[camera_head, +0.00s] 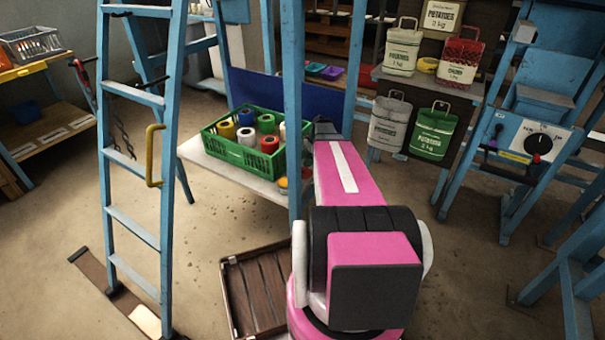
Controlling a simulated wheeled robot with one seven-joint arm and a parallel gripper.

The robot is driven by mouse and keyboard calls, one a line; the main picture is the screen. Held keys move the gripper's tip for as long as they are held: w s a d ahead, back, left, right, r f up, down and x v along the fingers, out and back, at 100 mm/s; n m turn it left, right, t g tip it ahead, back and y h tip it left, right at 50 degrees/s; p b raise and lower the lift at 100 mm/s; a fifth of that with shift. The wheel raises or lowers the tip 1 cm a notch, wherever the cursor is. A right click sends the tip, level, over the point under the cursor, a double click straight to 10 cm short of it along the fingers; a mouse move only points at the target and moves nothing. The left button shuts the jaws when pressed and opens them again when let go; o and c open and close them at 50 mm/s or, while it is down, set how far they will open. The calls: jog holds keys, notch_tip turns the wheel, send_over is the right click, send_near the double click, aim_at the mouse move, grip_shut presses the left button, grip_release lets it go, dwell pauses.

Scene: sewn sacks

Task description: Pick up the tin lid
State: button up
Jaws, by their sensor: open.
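I cannot make out the tin lid for certain. A small round thing with an orange top (283,183) sits at the right end of the pale table (232,172), partly behind a blue post; it is too small to tell whether it is a tin or a lid. My pink arm reaches away from me toward the table. My gripper (324,128) is the dark part at its far end, right of the green crate. Its fingers are hard to make out and I see nothing held in it.
A green crate (222,152) of coloured thread spools stands on the table. A blue upright post (292,100) rises close left of my arm. A blue ladder (135,215) stands at left. A wooden crate (254,295) lies on the floor. Labelled sacks (434,131) fill shelves at right.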

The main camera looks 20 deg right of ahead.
aim_at(303, 169)
jog(key=shift+d+f+x, duration=0.1)
jog(key=shift+d+x, duration=0.05)
jog(key=shift+x, duration=0.7)
jog(key=shift+d+f+x, duration=0.1)
jog(key=shift+d+x, duration=0.1)
jog(key=shift+x, duration=0.7)
jog(key=shift+d+x, duration=0.15)
jog(key=shift+x, duration=0.7)
jog(key=c, duration=1)
